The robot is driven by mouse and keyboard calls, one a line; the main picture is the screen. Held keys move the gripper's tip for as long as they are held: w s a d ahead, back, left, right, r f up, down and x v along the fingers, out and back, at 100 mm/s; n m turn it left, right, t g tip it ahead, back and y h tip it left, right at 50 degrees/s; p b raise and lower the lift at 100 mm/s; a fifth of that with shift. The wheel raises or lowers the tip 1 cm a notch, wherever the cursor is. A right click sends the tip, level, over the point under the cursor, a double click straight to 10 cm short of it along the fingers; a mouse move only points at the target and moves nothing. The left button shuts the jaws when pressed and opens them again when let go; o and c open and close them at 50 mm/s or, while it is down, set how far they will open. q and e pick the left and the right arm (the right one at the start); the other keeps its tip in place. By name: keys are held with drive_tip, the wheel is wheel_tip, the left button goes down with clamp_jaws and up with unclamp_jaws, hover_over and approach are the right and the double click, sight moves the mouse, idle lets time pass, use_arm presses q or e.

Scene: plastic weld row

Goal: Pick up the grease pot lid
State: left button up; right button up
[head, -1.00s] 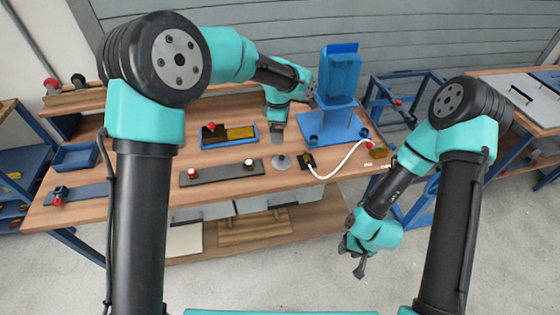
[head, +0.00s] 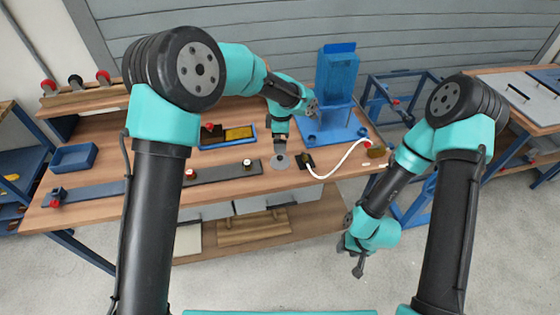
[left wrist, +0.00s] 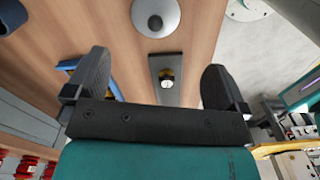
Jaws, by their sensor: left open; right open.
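A round grey disc with a dark knob at its middle, which looks like the grease pot lid (head: 279,163), lies on the wooden workbench (head: 225,185). It also shows at the top of the left wrist view (left wrist: 140,22). My left gripper (head: 281,149) is open and empty, just behind the disc in the head view. In the left wrist view its two fingers (left wrist: 155,78) stand wide apart, with the disc beyond their tips. My right gripper (head: 357,266) is open and hangs empty in front of the bench at the right.
A dark bar (head: 220,173) with a red and a white-topped knob lies left of the disc. A blue tray (head: 228,145) and a tall blue press (head: 337,75) stand behind.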

sight(281, 156)
use_arm(q)
wheel_tip(281, 156, down, 5)
drive_tip(key=shift+f, duration=0.35)
drive_tip(key=shift+w+f, duration=0.15)
drive_tip(key=shift+f, duration=1.2)
drive_tip(key=shift+w+f, duration=0.15)
drive_tip(key=shift+f, duration=1.15)
drive_tip(key=c, duration=0.9)
drive_tip(key=shift+r, duration=0.1)
